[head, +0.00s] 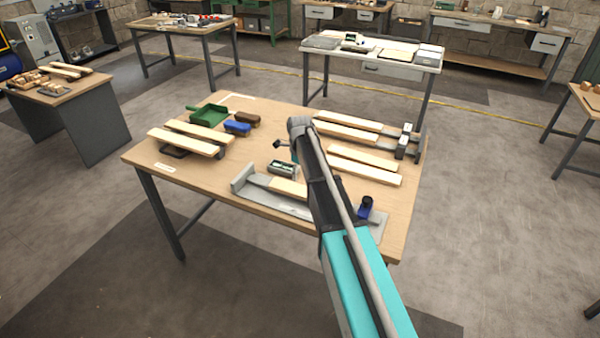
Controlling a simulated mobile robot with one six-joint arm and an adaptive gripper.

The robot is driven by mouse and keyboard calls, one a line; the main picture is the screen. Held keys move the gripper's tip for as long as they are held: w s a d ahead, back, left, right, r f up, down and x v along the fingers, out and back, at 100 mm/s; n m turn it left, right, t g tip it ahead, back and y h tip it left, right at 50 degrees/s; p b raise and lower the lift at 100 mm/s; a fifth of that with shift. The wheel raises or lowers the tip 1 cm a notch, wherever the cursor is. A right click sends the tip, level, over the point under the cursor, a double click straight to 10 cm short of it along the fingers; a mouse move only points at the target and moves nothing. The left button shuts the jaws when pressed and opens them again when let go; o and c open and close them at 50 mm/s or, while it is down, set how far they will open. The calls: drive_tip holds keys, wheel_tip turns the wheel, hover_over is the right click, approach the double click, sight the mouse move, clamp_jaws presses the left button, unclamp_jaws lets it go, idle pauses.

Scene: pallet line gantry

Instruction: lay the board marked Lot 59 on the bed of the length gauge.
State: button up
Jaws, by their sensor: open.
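The length gauge (242,183) is a long grey bed at the table's front edge, with a raised left end and a blue part (366,207) at the right. A pale board (287,188) appears to lie along the bed; my arm hides its right part. Other pale boards lie in pairs: left (183,144), back right (346,132) and right (364,171). No lot marks are readable, so I cannot tell which is Lot 59. My gripper (282,145) shows small and dark above the table's middle, open, with no board visible in it. My arm partly covers it.
On the wooden table (285,228) are a green scoop-like tray (208,115), a blue item (237,128), a brown item (247,119) and a small grey-green box (282,168) behind the gauge. Grey block-like fittings (403,145) stand at the right boards' ends.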

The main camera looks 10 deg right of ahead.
drive_tip(key=shift+r+p, duration=1.7)
drive_tip(key=shift+r, duration=0.3)
drive_tip(key=s+n, duration=2.5)
drive_tip(key=s, duration=0.4)
